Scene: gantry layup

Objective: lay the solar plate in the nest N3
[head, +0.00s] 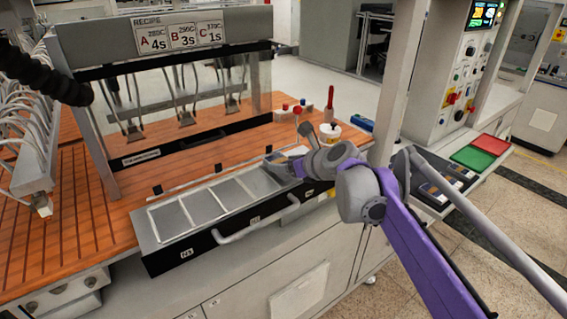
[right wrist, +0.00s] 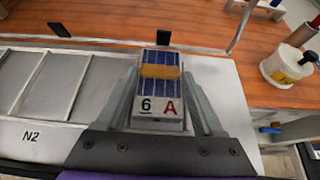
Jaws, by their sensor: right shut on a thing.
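The solar plate (right wrist: 160,98) has blue cells, an orange band and a white end marked 6 and A. My right gripper (head: 281,166) is shut on it, with a finger along each side in the right wrist view. It is over the right end of the long grey tray; the plate is hard to make out in the head view. Nest N3 (head: 168,222) is the framed recess at the tray's left end, above the N3 label, and looks empty. My gripper is well to its right, past N2 (head: 233,194). My left gripper is not in view.
A handle bar (head: 262,222) runs along the tray's front. Small black clips stand along its back edge. A glass-fronted gantry (head: 190,95) with a recipe sign stands behind. A white tub (head: 330,132) and a red-handled tool (head: 330,100) stand at the back right.

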